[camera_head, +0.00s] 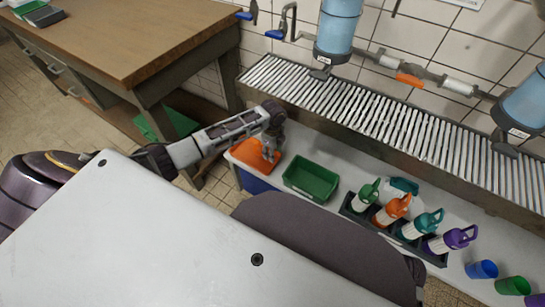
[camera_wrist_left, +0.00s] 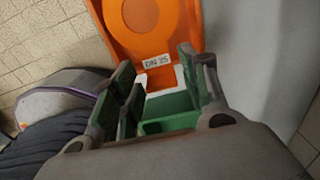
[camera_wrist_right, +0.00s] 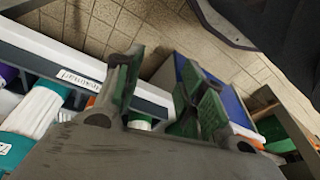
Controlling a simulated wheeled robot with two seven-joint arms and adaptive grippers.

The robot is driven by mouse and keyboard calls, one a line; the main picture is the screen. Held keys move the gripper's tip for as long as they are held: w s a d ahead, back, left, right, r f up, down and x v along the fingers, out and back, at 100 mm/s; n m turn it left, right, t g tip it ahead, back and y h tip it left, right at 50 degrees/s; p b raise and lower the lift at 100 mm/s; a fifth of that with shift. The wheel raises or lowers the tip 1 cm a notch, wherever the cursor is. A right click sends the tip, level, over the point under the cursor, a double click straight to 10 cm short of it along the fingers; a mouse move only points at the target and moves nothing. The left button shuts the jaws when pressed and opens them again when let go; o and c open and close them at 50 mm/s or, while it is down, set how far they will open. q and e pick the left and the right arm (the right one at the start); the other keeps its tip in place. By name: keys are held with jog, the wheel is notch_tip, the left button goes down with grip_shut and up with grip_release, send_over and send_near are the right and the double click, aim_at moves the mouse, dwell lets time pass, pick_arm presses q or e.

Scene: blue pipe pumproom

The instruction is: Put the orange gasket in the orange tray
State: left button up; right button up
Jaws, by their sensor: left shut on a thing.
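The orange tray (camera_head: 249,153) sits at the left end of the white counter. In the left wrist view the tray (camera_wrist_left: 196,18) fills the top. The orange gasket (camera_wrist_left: 152,20) shows as a round shape inside the tray's outline, its near end at a "DN 25" label. My left gripper (camera_head: 269,156), with green pads (camera_wrist_left: 157,68), is at the tray's right part, shut on the gasket's near end. I cannot tell whether the gasket touches the tray floor. My right gripper (camera_wrist_right: 155,85) is open and empty in its wrist view, hidden in the head view.
A green tray (camera_head: 311,178) stands just right of the orange tray. A dark rack with several bottles (camera_head: 394,208) and some cups (camera_head: 482,269) stand farther right. A slatted ledge (camera_head: 390,120) runs behind the counter. A wooden table (camera_head: 125,35) stands at the left.

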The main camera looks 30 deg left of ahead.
pick_arm(q)
jog(key=shift+f, duration=0.45)
notch_tip(320, 180, down, 2)
jog(key=shift+f+b, duration=0.25)
jog(key=shift+b, duration=0.4)
jog(key=shift+f, duration=0.35)
pick_arm(e)
jog(key=shift+s+a+r, duration=0.15)
jog(key=shift+r, duration=0.6)
pick_arm(q)
jog(key=shift+f, duration=0.2)
pick_arm(e)
jog(key=shift+w, duration=0.25)
pick_arm(q)
jog(key=shift+f, duration=0.2)
pick_arm(e)
jog(key=shift+w+r+t, duration=0.2)
jog(key=shift+w+t, duration=0.05)
jog(key=shift+t, duration=0.05)
